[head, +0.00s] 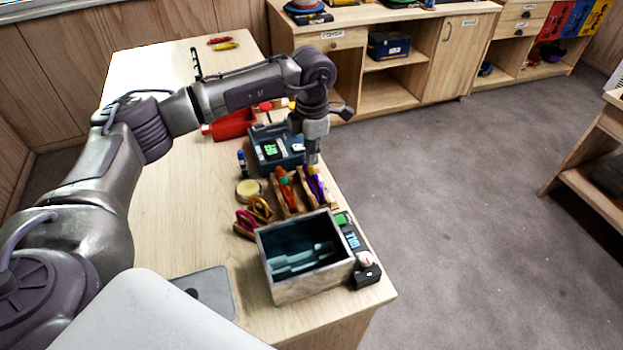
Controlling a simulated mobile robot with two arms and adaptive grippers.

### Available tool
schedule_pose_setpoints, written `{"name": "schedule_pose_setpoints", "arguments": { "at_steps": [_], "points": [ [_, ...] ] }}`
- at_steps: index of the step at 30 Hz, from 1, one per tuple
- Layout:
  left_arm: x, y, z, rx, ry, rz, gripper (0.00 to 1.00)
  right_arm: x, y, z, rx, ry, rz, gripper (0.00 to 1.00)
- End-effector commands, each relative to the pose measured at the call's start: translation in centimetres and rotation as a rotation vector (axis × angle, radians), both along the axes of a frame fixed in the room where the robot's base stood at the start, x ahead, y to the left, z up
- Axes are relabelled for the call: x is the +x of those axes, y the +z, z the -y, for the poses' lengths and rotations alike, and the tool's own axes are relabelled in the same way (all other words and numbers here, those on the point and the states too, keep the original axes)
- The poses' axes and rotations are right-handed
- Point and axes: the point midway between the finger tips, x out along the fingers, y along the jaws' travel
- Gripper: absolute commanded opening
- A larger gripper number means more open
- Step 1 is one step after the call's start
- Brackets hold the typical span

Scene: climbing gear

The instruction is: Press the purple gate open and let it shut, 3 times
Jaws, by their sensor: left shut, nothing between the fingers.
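A purple carabiner (316,186) stands in a small wooden rack (290,206) near the table's right edge. Its gate is too small to tell open from shut. My left gripper (313,158) is shut and empty, pointing down just above the top of the purple carabiner. I cannot tell whether its tips touch it. Orange, green and red gear (284,182) stands in the rack to the left of the purple one. My right gripper is not in view.
Pink and yellow carabiners (255,214) and a round tin (248,190) lie left.

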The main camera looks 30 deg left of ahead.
Motion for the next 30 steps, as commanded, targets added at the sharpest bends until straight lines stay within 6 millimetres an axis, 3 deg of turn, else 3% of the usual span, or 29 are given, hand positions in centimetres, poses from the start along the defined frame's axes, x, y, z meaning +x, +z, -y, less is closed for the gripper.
{"name": "schedule_pose_setpoints", "arguments": {
  "at_steps": [17, 30],
  "points": [
    [0.0, -0.1, 0.0, 0.000, 0.000, 0.000, 0.00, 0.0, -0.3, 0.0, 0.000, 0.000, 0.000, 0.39],
    [0.0, -1.3, 0.0, 0.000, 0.000, 0.000, 0.00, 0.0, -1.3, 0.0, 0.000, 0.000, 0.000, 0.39]
  ]
}}
